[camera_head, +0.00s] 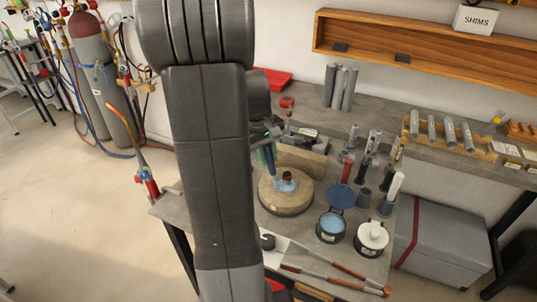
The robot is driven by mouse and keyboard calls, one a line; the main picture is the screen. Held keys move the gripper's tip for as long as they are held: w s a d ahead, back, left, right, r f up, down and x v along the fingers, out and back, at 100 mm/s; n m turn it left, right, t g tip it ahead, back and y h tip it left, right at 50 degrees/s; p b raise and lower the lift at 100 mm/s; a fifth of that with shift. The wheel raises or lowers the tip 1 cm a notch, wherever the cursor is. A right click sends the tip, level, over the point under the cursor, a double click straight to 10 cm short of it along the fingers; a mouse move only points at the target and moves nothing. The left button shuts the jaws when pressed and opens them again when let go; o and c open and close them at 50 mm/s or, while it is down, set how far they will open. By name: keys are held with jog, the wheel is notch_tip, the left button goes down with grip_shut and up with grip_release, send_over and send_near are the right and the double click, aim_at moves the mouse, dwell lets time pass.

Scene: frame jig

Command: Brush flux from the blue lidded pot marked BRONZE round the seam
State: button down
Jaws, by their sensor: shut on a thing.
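An open blue pot (331,226) stands on the bench, its blue contents showing and its blue lid (341,195) tipped up behind it. I cannot read its label. A round tan block (284,199) sits left of it, with a small dark reddish fitting (287,177) on top. Blue material (286,186) shows around the fitting's foot, where the seam is too small to make out. My gripper (266,140), partly hidden by my arm, is shut on a slim blue-green brush (268,157). The brush points down just left of the fitting; I cannot tell whether its tip touches.
Several upright tools and holders (365,165) crowd the bench behind. A torch (150,183) stands at the left bench edge. Tan bricks (302,160) stand behind the round block.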

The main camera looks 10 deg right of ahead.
jog(key=shift+s, duration=0.1)
jog(key=shift+a+p, duration=0.1)
jog(key=shift+p, duration=0.25)
dwell(1.4)
jog(key=shift+r, duration=0.1)
notch_tip(320, 180, up, 7)
jog(key=p, duration=0.6)
jog(key=shift+s, duration=0.1)
dwell(0.4)
